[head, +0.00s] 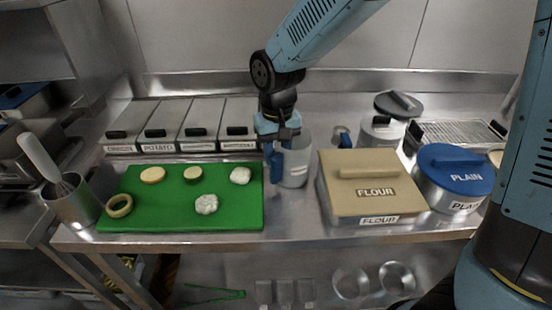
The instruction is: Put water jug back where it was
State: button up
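The water jug (296,163), a greyish see-through vessel with a pale mark on its side, appears upright on the steel counter between the green board and the flour box. My gripper (277,165) points down at the jug's left side, its blue fingers overlapping the jug's edge. The jug's handle is not clear from here. The fingers are small and partly overlap, so I cannot tell whether they are closed on the jug.
The green board (150,215) at left holds several food pieces. The flour box (340,205) stands close right of the jug, then the blue-lidded "PLAIN" pot (455,165). Several labelled lidded bins (195,120) line the back. A steel pot with a whisk (75,203) stands front left.

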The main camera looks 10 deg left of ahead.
notch_tip(320, 180, up, 10)
jog(key=shift+r, duration=0.1)
dwell(0.4)
jog(key=d+r+m+t, duration=0.1)
jog(key=d+r+m, duration=0.15)
jog(key=d, duration=0.75)
jog(key=d+r+m+t, duration=0.15)
jog(key=d+r, duration=0.25)
jog(key=d, duration=0.6)
jog(key=s+d+m+t, duration=0.1)
jog(key=s+d, duration=0.3)
jog(key=d, duration=0.3)
jog(key=s+d+r+m+t, duration=0.1)
jog(key=s+d+t, duration=0.1)
jog(key=s+d, duration=0.3)
jog(key=shift+d+r, duration=0.15)
jog(key=shift+d, duration=0.75)
